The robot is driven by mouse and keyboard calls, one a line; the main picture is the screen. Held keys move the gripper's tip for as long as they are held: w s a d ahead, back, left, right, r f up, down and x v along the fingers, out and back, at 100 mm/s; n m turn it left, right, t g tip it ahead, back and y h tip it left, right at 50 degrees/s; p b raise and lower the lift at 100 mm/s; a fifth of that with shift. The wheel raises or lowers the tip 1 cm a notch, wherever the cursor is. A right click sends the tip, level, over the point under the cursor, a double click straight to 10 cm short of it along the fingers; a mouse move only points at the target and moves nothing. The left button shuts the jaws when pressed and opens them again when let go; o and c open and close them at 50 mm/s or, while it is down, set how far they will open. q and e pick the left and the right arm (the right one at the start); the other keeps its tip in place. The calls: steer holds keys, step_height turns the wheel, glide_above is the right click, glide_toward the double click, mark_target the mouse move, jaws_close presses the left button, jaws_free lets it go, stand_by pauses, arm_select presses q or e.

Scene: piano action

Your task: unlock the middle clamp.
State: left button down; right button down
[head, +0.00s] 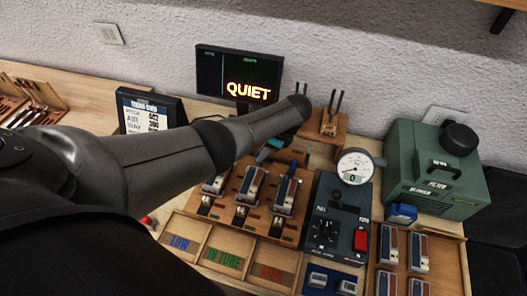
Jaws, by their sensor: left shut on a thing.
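Three metal clamps stand in a row on a wooden rack (268,222). The middle clamp (249,187) has a left clamp (215,186) and a right clamp (285,194) beside it. My left arm reaches across from the left, and its wrist hides the back of the rack. My left gripper (264,156) shows as a small dark and teal shape at the upper end of the middle clamp. It is shut there, apparently on the clamp's upper end; the exact contact is too small to see. My right gripper is out of view.
A control box (325,232) with a dial gauge (354,167) stands right of the rack. Labelled trays (223,250) lie in front. A "QUIET" monitor (236,72) and a wooden tool holder (325,128) are behind; a green machine (437,170) is at the right.

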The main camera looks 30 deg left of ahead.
arm_select(q)
steer(key=c, duration=0.7)
jaws_free()
steer(key=shift+d+r, duration=0.15)
steer(key=shift+r, duration=0.35)
steer(key=p+v, duration=0.2)
steer(key=v, duration=1.2)
steer(key=shift+w+d+p, duration=0.1)
steer(key=shift+d+p, duration=0.05)
steer(key=shift+p, duration=0.2)
